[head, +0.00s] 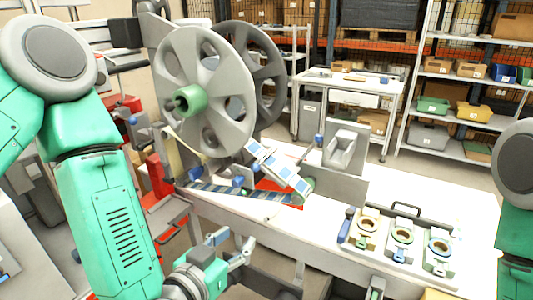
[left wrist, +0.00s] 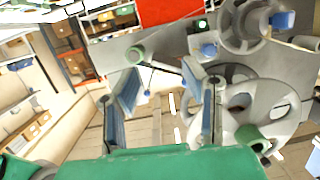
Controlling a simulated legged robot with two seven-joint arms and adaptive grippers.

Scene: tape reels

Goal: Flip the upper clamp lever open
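A grey tape-reel machine stands in the head view, with a large spoked reel (head: 205,85) on a green hub. Small blue-ended parts sit around its tape path, including a blue knob (head: 318,139) on a thin rod and a blue part (head: 237,181) beside the dark tape (head: 240,192). I cannot tell which is the upper clamp lever. My left gripper (head: 232,243) is low in front of the machine, apart from the tape path. In the left wrist view its two blue-padded fingers (left wrist: 160,82) are spread with nothing between them.
A white bench (head: 430,195) extends right of the machine. A red plate (head: 280,188) is behind the tape. Shelves (head: 470,80) stand at the back.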

